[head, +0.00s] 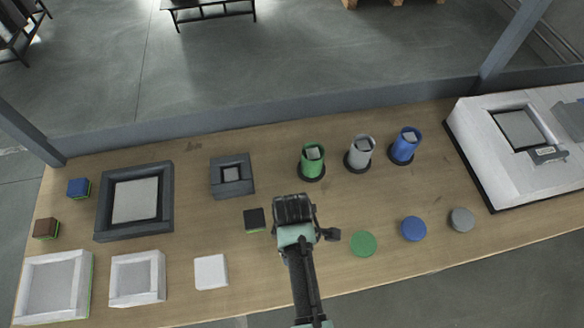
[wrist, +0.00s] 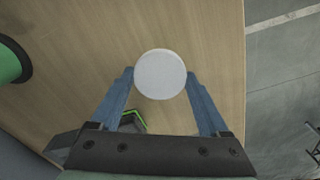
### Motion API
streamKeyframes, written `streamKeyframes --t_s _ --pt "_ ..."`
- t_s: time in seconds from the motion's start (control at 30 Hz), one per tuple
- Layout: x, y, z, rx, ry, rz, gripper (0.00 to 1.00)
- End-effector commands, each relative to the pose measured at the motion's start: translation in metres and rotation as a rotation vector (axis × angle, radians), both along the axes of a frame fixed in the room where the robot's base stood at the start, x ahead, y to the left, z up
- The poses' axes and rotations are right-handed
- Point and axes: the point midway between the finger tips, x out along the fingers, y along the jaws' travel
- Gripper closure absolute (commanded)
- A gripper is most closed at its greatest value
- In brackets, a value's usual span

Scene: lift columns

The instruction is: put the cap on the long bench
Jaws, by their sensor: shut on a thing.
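The cap, a round pale grey-white disc (wrist: 160,74), is between the fingertips of my gripper (wrist: 160,80) in the wrist view. My gripper is shut on it, a finger on each side. In the head view my gripper (head: 293,208) is over the middle of the long wooden bench (head: 400,275) and hides the cap. The bench's bare wood (wrist: 95,30) shows beneath the cap in the wrist view. I cannot tell how far the cap is from the wood.
A black block (head: 254,219) is left of my gripper. Green (head: 312,160), grey (head: 359,153) and blue (head: 404,146) cups stand behind. Green (head: 363,244), blue (head: 413,229) and grey (head: 462,220) discs lie right. Trays fill the left; a white machine (head: 490,150) stands right.

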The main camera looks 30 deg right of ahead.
Motion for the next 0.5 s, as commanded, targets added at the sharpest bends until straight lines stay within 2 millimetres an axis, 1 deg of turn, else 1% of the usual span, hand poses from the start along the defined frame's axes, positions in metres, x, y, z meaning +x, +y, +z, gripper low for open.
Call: streamKeyframes --t_s 0.13,0.17,0.2,0.27,0.3,0.5 --pt "0.0002 0.0001 -0.0035 0.0 0.0 0.001 0.99" --pt "0.0002 0.0001 -0.0036 0.0 0.0 0.001 0.19" --pt "0.0002 0.0001 -0.0029 -0.001 -0.001 0.001 0.12" --pt "0.0002 0.0001 -0.0029 0.0 0.0 0.001 0.01" --pt "0.0002 0.0001 -0.0029 0.0 0.0 0.001 0.0" --pt "0.0001 0.0 -0.002 0.0 0.0 0.0 0.0"
